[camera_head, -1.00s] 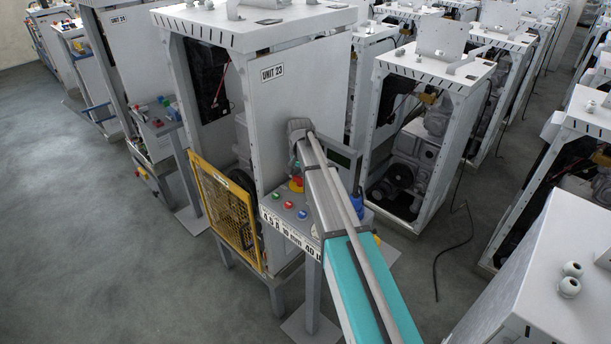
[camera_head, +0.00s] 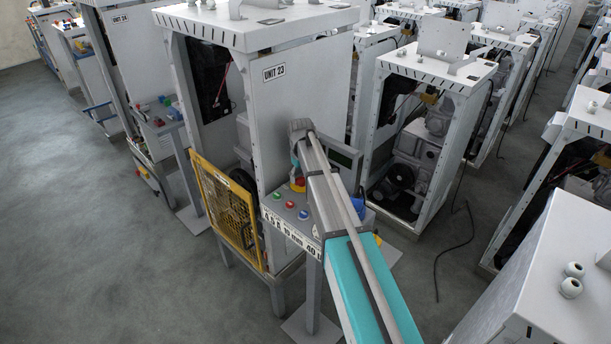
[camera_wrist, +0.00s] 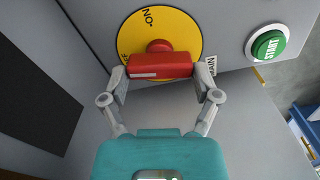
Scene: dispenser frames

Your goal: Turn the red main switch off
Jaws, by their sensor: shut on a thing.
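The red main switch (camera_wrist: 160,66) is a red bar handle on a yellow round plate (camera_wrist: 183,35). In the wrist view the bar lies roughly level across the lower part of the plate, with a white stripe on its front face. An "ON" label shows at the plate's upper left and part of another label at its left edge. My gripper (camera_wrist: 161,72) is shut on the bar, one finger at each end. In the head view the yellow and red switch (camera_head: 297,185) shows partly beside my arm, which hides my gripper.
A green START button (camera_wrist: 268,44) sits right of the switch. Coloured buttons (camera_head: 290,204) line the sloping panel of the UNIT 23 cabinet (camera_head: 300,100). A yellow mesh guard (camera_head: 226,210) stands at its left. Open grey floor (camera_head: 90,240) lies at the left.

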